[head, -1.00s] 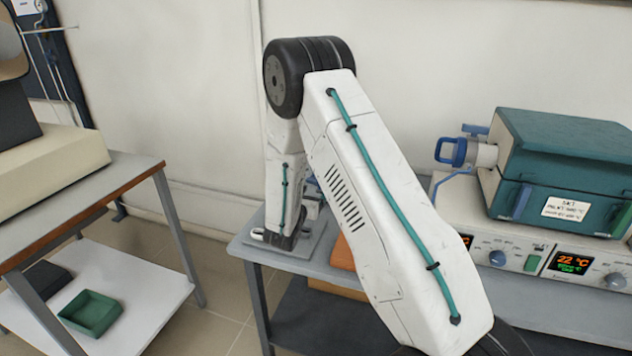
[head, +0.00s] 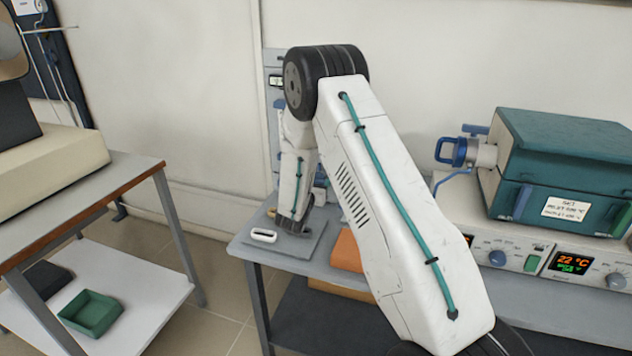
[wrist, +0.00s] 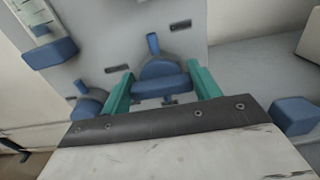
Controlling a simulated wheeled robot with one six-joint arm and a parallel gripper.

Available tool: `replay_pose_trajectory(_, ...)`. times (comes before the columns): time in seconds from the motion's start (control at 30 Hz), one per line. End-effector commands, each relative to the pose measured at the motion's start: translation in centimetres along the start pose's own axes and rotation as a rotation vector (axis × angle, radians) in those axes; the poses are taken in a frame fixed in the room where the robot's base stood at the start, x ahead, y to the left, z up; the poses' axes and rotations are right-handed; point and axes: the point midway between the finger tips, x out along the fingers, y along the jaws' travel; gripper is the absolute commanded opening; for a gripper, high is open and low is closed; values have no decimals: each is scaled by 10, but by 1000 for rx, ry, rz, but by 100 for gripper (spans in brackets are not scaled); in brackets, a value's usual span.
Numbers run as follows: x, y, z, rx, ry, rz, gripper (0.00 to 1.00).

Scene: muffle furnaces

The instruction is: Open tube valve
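In the wrist view, a blue valve handle (wrist: 160,84) with a short upright lever sits on a grey panel (wrist: 225,60). My gripper (wrist: 160,73) is open, with one teal finger on each side of this handle. A gap seems to show on both sides, but I cannot tell whether either finger touches it. A second blue knob (wrist: 88,108) sits left of the fingers.
A white oval piece (head: 263,236) lies on the grey bench. An orange block (head: 346,250) is beside my arm. A teal tube furnace (head: 560,150) with a blue end handle (head: 450,151) stands at right. A blue block (wrist: 293,116) is right of my gripper.

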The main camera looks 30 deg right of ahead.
Motion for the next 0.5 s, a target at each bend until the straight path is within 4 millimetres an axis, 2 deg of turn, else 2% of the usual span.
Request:
replay_pose_trajectory(0.27, 0, 0, 0, 27, 0, 0, 39)
replay_pose_trajectory(0.5, 0, 0, 0, 146, 0, 0, 39)
